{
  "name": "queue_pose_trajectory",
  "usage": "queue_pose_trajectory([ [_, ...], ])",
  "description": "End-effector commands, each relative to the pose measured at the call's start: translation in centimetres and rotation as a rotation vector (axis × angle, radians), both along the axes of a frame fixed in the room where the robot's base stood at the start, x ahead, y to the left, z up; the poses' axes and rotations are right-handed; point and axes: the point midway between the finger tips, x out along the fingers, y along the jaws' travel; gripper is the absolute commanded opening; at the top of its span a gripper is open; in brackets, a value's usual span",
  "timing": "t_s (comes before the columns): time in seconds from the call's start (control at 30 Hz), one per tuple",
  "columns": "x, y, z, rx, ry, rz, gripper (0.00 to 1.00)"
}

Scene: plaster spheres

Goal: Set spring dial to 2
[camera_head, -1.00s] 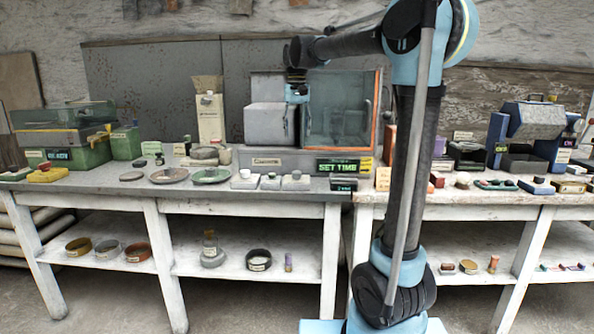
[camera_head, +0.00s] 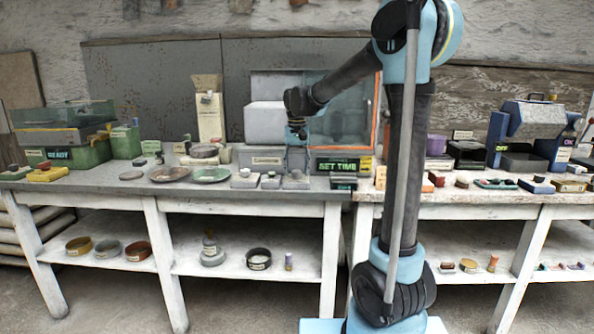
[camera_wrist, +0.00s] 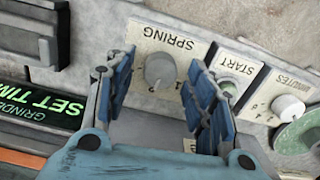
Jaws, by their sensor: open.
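The spring dial (camera_wrist: 160,70) is a round grey knob on a plate that reads SPRING upside down in the wrist view. In the head view, it is the rightmost small control (camera_head: 296,179) in front of the grey machine. My gripper (camera_wrist: 162,76) is open, with one blue finger on each side of the knob in the picture. Whether the fingers touch it, I cannot tell. Numbers beside the knob are partly hidden by the right finger, and its setting is not clear. In the head view my gripper (camera_head: 297,140) points down above the dial.
A START control (camera_wrist: 229,88) and a MINUTES knob (camera_wrist: 289,106) sit close by on the right in the wrist view. A SET TIME display (camera_head: 340,167) is lit green. A glass-sided box (camera_head: 350,110) stands behind. Green dishes (camera_head: 211,174) lie left of the controls.

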Motion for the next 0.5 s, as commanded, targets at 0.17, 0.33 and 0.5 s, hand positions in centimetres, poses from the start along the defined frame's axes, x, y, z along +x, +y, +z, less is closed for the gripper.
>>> queue_pose_trajectory([
  [0.17,0.0,0.0,-0.37,0.0,0.0,0.0,0.5],
  [0.33,0.01,0.0,-0.36,0.0,0.0,0.0,0.5],
  [0.5,0.01,0.01,-0.35,0.0,0.0,0.0,0.16],
])
